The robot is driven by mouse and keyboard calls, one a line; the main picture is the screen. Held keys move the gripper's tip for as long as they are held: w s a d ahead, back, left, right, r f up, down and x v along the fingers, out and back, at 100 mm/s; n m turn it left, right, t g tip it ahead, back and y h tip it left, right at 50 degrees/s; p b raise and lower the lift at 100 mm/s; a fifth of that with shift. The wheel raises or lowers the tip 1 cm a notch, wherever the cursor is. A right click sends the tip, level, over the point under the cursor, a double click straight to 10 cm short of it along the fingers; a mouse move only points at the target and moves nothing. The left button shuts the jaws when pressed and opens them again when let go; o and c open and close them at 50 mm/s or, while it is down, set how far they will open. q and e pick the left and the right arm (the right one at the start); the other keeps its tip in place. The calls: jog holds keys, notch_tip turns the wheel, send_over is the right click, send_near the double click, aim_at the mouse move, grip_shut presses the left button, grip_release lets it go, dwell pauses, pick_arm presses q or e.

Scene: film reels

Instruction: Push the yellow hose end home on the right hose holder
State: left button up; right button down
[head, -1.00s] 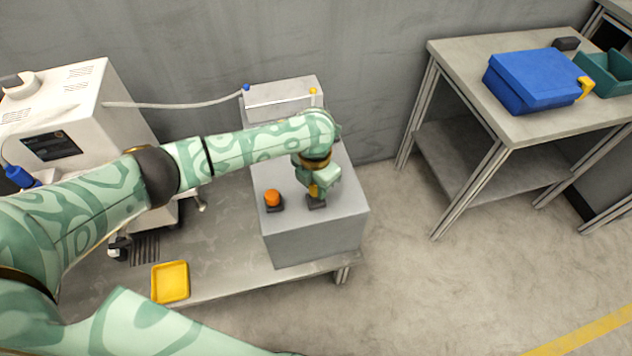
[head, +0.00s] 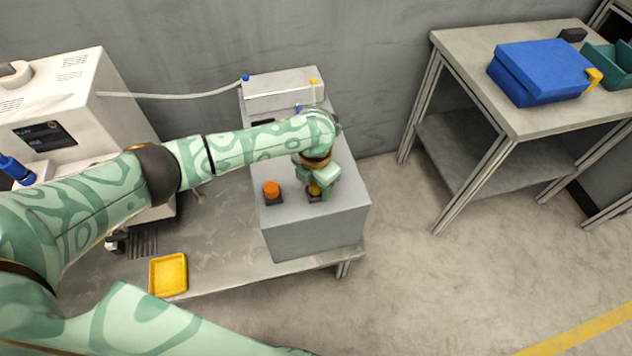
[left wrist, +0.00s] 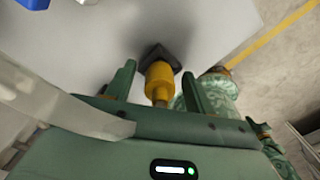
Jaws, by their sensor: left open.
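The yellow hose end (left wrist: 159,82) stands at the dark right hose holder (left wrist: 158,55) in the left wrist view. In the head view the yellow hose end (head: 314,188) shows only partly under my left gripper (head: 317,190). My left gripper (left wrist: 158,88) is open, with one finger on each side of the yellow hose end. I see a gap to the fingers on both sides. How far the hose end is seated on the holder is not clear. An orange cylinder (head: 271,188) on a dark base stands to the left on the grey block. My right gripper is not in view.
The grey block (head: 315,237) stands on a low table. A yellow tray (head: 168,274) lies at its front left. A white machine (head: 110,125) with a pale hose (head: 170,97) is at the left. A blue case (head: 540,75) lies on a bench at the right.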

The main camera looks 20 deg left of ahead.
pick_arm(q)
notch_tip(320, 180, up, 16)
jog(key=p, duration=0.7)
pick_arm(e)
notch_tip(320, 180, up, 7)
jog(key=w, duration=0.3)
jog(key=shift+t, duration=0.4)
pick_arm(q)
jog(key=shift+s+a, duration=0.1)
jog(key=shift+s, duration=0.05)
